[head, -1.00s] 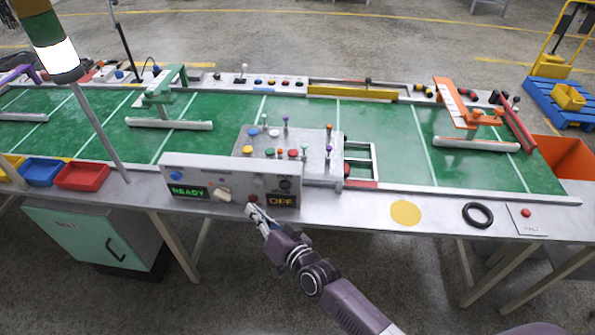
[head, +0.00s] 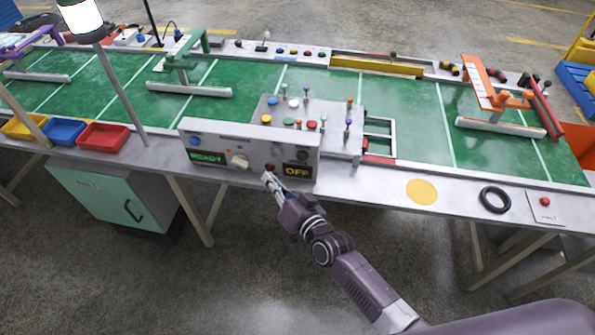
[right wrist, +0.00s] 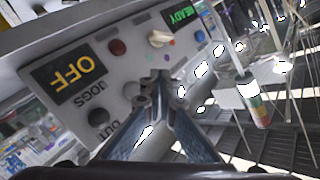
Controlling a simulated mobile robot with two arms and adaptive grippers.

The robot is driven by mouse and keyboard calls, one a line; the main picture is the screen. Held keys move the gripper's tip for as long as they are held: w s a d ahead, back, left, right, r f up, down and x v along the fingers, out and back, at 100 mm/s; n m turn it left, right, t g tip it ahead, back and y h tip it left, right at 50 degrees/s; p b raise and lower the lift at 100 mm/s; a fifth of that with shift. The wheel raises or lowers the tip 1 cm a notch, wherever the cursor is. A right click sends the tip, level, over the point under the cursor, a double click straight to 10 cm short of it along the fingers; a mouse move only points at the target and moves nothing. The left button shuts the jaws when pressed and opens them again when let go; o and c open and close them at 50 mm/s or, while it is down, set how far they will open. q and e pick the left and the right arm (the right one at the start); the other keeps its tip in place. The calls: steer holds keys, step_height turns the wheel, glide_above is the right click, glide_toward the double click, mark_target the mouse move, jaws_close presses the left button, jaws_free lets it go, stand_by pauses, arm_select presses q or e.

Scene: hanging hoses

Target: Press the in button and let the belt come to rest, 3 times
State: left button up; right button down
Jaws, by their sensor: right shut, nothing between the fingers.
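The control panel (head: 222,140) is a grey box at the near edge of the green belt (head: 405,110). Its displays read READY (head: 206,158) and OFF (head: 297,170). In the right wrist view a black button (right wrist: 98,117) sits beside the lettering OUT, and a red button (right wrist: 118,47) lies near the OFF display. I cannot make out an IN label; my fingers cover part of the panel. My right gripper (head: 268,178) is shut and empty, its tips close before the panel face. It also shows in the right wrist view (right wrist: 155,85); contact is unclear. My left gripper is out of view.
A signal pole with a lit white lamp (head: 82,18) rises left of the panel. Red (head: 103,137), blue and yellow bins stand farther left. A black ring (head: 495,199) and a plate with a red button (head: 545,201) lie at right.

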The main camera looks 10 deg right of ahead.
stand_by(0.6)
arm_select(q)
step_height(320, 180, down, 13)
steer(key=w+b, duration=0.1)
steer(key=b, duration=1.1)
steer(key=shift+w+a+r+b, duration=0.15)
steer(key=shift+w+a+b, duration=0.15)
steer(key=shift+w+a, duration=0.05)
arm_select(e)
steer(key=s+m+t, duration=0.1)
steer(key=s+a+m+t+y, duration=0.1)
steer(key=m, duration=0.1)
steer(key=s+m+t, duration=0.1)
steer(key=t, duration=0.1)
steer(key=shift+s+a+f+y, duration=0.15)
steer(key=shift+s+f+y, duration=0.1)
steer(key=shift+s+y, duration=0.1)
